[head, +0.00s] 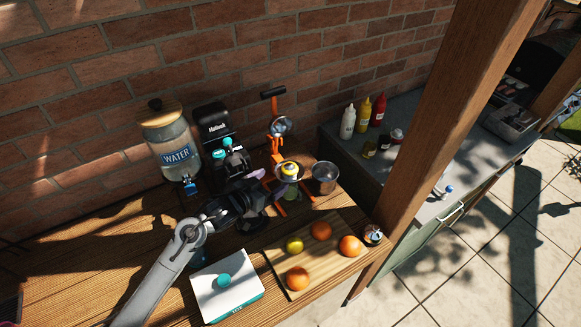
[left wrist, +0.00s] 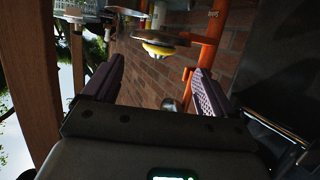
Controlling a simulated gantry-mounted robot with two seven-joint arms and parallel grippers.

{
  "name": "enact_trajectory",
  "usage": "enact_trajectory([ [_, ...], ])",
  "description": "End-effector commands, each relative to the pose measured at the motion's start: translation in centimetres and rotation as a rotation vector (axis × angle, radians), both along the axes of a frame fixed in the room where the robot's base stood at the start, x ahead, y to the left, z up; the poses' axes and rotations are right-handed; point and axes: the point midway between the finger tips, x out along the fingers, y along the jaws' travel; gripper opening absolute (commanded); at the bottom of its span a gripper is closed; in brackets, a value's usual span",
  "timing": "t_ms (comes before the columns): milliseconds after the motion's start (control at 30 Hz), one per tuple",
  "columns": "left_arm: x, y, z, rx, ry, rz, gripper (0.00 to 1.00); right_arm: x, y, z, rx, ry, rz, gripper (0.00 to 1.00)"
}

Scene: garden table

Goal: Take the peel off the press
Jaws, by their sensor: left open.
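The press (head: 280,130) is an orange stand with a lever, upright at the back of the wooden table. A yellow peel (head: 290,169) sits on its cup, below the raised upper part. In the left wrist view the peel (left wrist: 157,50) shows as a yellow rounded piece with a grey disc, ahead of the fingers, beside the press's orange post (left wrist: 207,55). My left gripper (head: 261,182) is just left of the press, its jaws open and empty. In the left wrist view its fingers (left wrist: 154,88) are wide apart and do not touch the peel. My right gripper is not in view.
A metal bowl (head: 325,178) stands close right of the press. A cutting board (head: 325,270) with oranges and a lemon lies in front. A black machine (head: 213,125) and a water jar (head: 172,140) stand behind left. A white box (head: 228,290) sits at front.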

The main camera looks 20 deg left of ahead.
Motion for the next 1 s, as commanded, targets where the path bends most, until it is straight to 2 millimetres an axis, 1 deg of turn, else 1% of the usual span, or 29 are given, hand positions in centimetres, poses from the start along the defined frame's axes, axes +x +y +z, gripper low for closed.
enact_trajectory([
  [33,1.1,-0.3,0.2,-0.001,-0.002,0.001,0.86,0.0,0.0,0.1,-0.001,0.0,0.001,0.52],
  [100,2.4,-0.7,0.2,-0.002,-0.001,0.002,0.86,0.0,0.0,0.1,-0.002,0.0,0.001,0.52],
  [200,3.9,-1.2,0.1,-0.002,-0.001,0.002,0.86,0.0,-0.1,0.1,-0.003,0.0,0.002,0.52],
  [300,5.0,-1.5,0.0,-0.001,-0.001,0.001,0.86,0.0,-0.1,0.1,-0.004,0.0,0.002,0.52],
  [633,6.4,-2.0,0.0,-0.001,0.0,0.0,0.86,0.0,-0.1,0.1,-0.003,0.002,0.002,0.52],
  [1000,10.2,-3.2,-1.2,-0.001,0.0,0.001,0.86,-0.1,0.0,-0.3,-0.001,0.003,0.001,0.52],
])
